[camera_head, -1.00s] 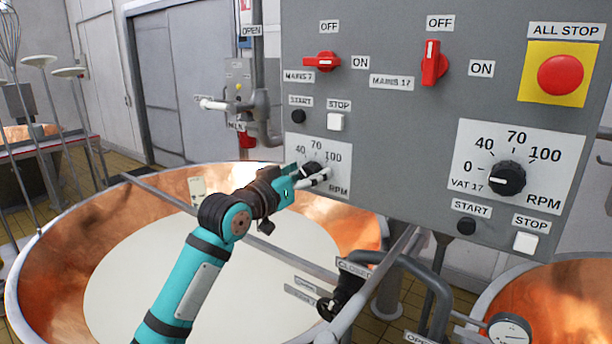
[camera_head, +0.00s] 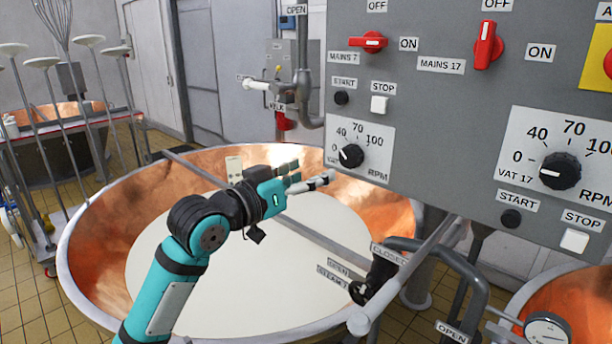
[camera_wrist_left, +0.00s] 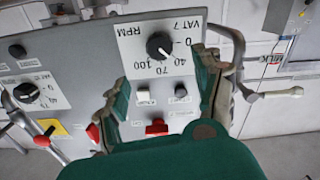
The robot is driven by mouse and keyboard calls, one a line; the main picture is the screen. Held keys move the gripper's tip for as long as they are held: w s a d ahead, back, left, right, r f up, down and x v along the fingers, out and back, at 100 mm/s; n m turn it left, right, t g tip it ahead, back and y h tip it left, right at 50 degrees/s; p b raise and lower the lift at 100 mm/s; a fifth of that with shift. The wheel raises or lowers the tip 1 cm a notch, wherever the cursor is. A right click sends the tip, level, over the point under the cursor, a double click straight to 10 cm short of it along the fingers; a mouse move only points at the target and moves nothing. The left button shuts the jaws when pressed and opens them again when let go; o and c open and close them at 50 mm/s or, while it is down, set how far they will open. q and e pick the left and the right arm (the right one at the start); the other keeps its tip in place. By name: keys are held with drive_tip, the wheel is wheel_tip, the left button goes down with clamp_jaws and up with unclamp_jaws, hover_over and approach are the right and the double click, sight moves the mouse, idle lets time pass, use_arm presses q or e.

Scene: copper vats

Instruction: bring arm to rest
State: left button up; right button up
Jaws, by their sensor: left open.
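My left gripper (camera_head: 306,177) is open and empty. It is over the large copper vat (camera_head: 118,181), to the left of and below the VAT 7 speed knob (camera_head: 351,156), with a clear gap between. My right gripper is in neither view.
The grey control panel (camera_head: 450,110) hangs at the right, with red mains switches. Grey pipework (camera_head: 470,280) and a pressure gauge (camera_head: 547,330) are at lower right. A white-tipped pipe handle (camera_head: 255,85) sticks out beyond the vat. Long-handled tools (camera_head: 95,95) stand at left.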

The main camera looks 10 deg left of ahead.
use_arm(q)
drive_tip(key=shift+a, duration=0.1)
